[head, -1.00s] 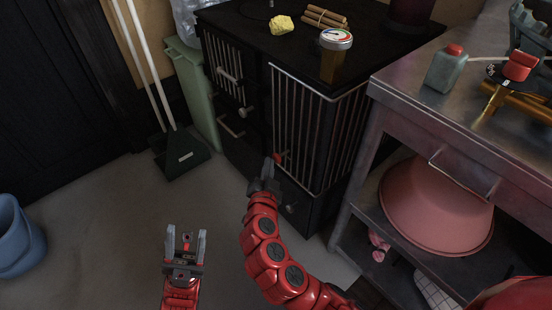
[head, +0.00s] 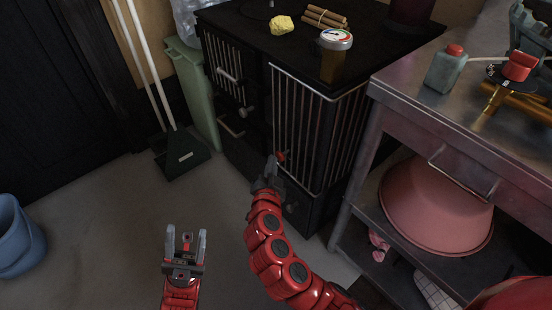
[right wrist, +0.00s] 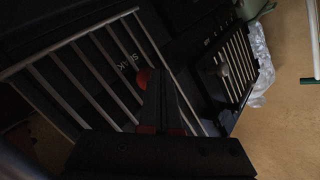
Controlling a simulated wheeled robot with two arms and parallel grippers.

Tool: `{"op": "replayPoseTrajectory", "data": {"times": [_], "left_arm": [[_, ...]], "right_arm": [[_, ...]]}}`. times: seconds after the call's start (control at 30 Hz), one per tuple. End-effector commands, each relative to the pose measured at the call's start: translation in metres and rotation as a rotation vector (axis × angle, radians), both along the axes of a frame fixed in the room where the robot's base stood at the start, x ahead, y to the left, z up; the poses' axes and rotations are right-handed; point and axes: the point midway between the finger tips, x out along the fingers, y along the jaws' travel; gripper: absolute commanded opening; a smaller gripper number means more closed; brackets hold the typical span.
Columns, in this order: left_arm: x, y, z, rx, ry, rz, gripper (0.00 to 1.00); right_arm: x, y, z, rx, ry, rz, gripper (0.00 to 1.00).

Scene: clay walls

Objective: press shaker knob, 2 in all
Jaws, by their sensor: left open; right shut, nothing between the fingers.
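The shaker knob is a small red ball (head: 281,156) on the front of the black stove (head: 312,188), beside the grille bars. It also shows in the right wrist view (right wrist: 142,77), near lettering that is partly hidden. My right gripper (head: 271,167) is shut and empty, with its tip right at the red knob. In the right wrist view its dark fingers (right wrist: 158,88) reach to the knob's edge and hide part of it. I cannot tell whether they touch. My left gripper (head: 186,240) is open and empty, low over the floor.
A metal workbench (head: 455,125) stands close on the right, with a pink basin (head: 435,210) on its lower shelf. The floor at left is clear up to a blue bucket (head: 18,240).

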Motion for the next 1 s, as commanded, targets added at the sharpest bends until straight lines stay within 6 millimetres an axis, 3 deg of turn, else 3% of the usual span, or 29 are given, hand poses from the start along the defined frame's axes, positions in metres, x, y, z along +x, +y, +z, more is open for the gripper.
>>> {"op": "replayPoseTrajectory", "data": {"times": [0.73, 1.0], "left_arm": [[0.000, 0.000, 0.000, 0.000, 0.000, 0.000, 0.50], [0.000, 0.005, -0.012, -0.009, 0.001, 0.000, 0.50]], "right_arm": [[0.004, -0.006, 0.001, -0.001, -0.001, -0.003, 0.00], [-0.001, 0.002, -0.001, -0.001, -0.004, -0.003, 0.00]]}}
